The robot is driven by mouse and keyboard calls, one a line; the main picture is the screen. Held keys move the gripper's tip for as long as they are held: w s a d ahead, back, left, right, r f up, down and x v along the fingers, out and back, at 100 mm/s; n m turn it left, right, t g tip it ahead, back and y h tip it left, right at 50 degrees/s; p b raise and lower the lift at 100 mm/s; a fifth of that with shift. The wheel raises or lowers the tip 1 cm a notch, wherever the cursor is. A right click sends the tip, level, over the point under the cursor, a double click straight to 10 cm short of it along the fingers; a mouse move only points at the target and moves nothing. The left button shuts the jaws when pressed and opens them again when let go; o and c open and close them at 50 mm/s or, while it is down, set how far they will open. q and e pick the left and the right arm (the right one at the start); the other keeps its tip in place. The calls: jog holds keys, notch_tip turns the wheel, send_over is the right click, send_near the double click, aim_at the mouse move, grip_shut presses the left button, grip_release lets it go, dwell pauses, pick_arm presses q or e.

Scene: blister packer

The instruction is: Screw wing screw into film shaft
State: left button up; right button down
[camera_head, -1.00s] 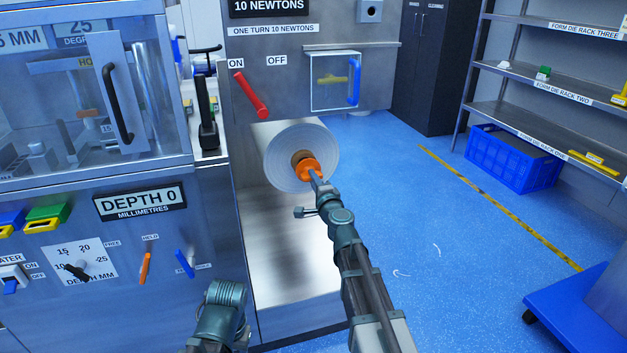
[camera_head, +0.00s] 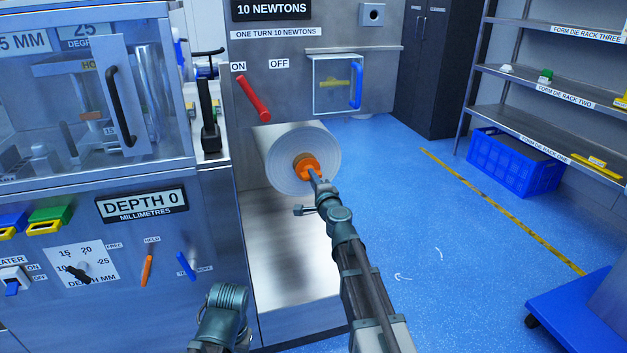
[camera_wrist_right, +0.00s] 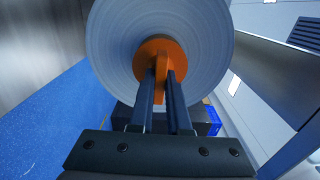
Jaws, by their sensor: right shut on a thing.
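The orange wing screw (camera_head: 308,168) is at the centre of the film roll's front face, in line with its core. The pale film roll (camera_head: 275,150) hides the film shaft. My right gripper (camera_head: 317,179) is shut on the wing screw's upright wing. The right wrist view shows both dark fingers (camera_wrist_right: 162,82) on either side of the orange wing (camera_wrist_right: 162,62), with the round orange flange against the roll's centre (camera_wrist_right: 205,45). I cannot tell how deep the thread sits. My left gripper is not in view; a teal arm link shows at the bottom.
A red lever (camera_head: 253,96) and a clear box with a blue handle (camera_head: 338,84) are above the roll. The machine's control panel (camera_head: 120,235) is at left. A blue crate (camera_head: 513,163) and shelves stand at right. The blue floor (camera_head: 440,240) beside the arm is clear.

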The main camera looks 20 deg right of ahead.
jog(key=shift+w, duration=0.35)
jog(key=c, duration=0.8)
grip_release()
jog(key=shift+s, duration=0.15)
jog(key=s, duration=1.3)
jog(key=shift+s+d, duration=0.25)
jog(key=shift+s, duration=0.05)
